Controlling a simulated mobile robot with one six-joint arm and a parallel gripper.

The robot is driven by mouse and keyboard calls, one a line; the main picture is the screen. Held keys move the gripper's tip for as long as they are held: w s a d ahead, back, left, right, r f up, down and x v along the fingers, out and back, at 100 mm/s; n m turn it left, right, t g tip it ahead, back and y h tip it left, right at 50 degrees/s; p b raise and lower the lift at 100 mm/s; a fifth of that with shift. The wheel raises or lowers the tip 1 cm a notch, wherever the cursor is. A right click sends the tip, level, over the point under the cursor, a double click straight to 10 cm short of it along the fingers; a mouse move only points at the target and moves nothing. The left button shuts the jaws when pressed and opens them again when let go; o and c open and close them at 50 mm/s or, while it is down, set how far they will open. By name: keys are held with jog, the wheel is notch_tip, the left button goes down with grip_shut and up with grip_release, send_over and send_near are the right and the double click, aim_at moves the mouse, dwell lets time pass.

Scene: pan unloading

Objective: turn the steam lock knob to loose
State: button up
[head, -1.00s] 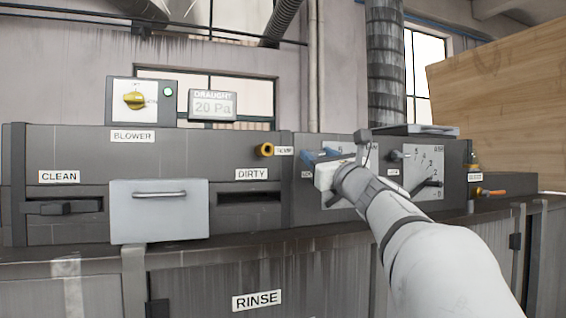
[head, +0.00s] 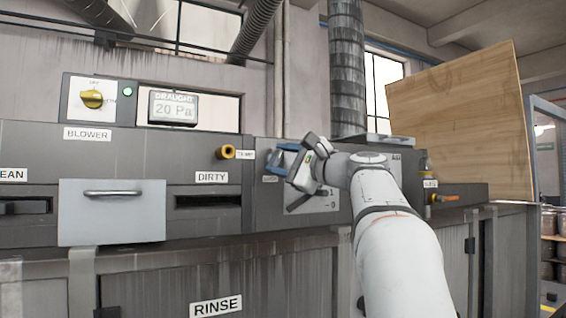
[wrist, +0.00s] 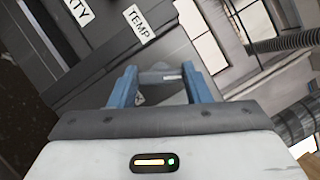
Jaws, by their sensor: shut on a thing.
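My gripper (wrist: 160,76) has two blue fingers, seen in the wrist view at the front of the machine. They are shut on a small grey bar-shaped piece (wrist: 160,78), which looks like the steam lock knob. In the head view my gripper (head: 285,158) is at the grey front panel, right of the DIRTY slot, and tilted.
Left of my gripper are the TEMP fitting (head: 226,152), the DIRTY slot (head: 208,201) and a box with a handle (head: 112,222). The blower knob (head: 92,98) and draught display (head: 173,107) are above. An orange-handled valve (head: 444,198) is at the right. A wooden board (head: 460,120) stands behind.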

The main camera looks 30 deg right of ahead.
jog(key=n+g+p, duration=0.1)
jog(key=n+g, duration=0.1)
jog(key=n, duration=0.3)
jog(key=shift+n, duration=0.4)
dwell(0.3)
jog(key=o, duration=1)
jog(key=shift+r, duration=0.1)
jog(key=b+v, duration=0.2)
jog(key=v, duration=0.5)
jog(key=shift+s+d, duration=0.25)
jog(key=shift+s, duration=0.1)
